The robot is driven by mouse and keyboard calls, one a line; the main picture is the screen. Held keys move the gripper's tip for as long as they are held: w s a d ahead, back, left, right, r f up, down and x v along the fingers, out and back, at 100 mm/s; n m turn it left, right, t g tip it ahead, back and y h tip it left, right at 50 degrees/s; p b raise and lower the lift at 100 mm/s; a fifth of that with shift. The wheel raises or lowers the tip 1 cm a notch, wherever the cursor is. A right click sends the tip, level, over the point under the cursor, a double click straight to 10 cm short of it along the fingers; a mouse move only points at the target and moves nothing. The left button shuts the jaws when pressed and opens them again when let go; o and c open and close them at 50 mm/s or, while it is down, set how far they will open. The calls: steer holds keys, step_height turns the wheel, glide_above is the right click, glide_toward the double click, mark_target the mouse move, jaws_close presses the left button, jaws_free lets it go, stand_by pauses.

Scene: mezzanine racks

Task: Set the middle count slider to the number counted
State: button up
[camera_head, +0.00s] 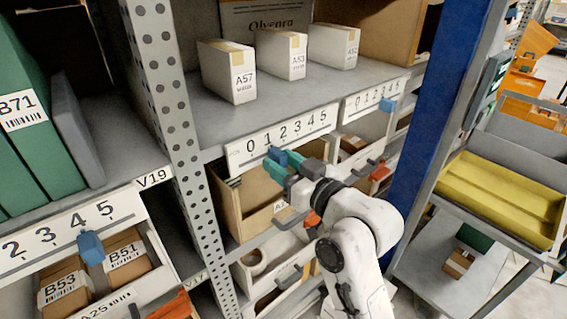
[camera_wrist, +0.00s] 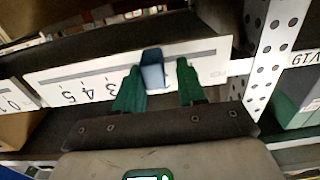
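The middle count strip (camera_head: 295,126), a white plate with numbers 0 to 5, is on the shelf edge behind the perforated post. Its blue slider (camera_head: 275,154) sits low on the strip, around the 1. My gripper (camera_head: 286,165), with green fingers, is at the strip. In the wrist view the strip (camera_wrist: 208,56) appears upside down and the slider (camera_wrist: 152,70) stands between the fingers of my gripper (camera_wrist: 158,84). The gripper is open; the left finger is close to the slider, and a gap shows on the right. Whether they touch is unclear. The fingers hide some numbers.
Three white boxes, A57 (camera_head: 228,71), A53 (camera_head: 281,54) and A52 (camera_head: 333,46), stand on the shelf above the strip. Other strips are at lower left (camera_head: 62,232) and right (camera_head: 368,99). The perforated post (camera_head: 163,88) and blue upright (camera_head: 432,105) flank the bay.

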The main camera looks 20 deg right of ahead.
steer(key=shift+o, duration=0.7)
steer(key=shift+a+r, duration=0.1)
steer(key=shift+a, duration=0.05)
steer(key=shift+s, duration=0.2)
steer(key=b+v, duration=0.1)
steer(key=v, duration=0.9)
steer(key=shift+s+d+b, duration=0.2)
steer(key=shift+d+b, duration=0.1)
steer(key=shift+b, duration=0.05)
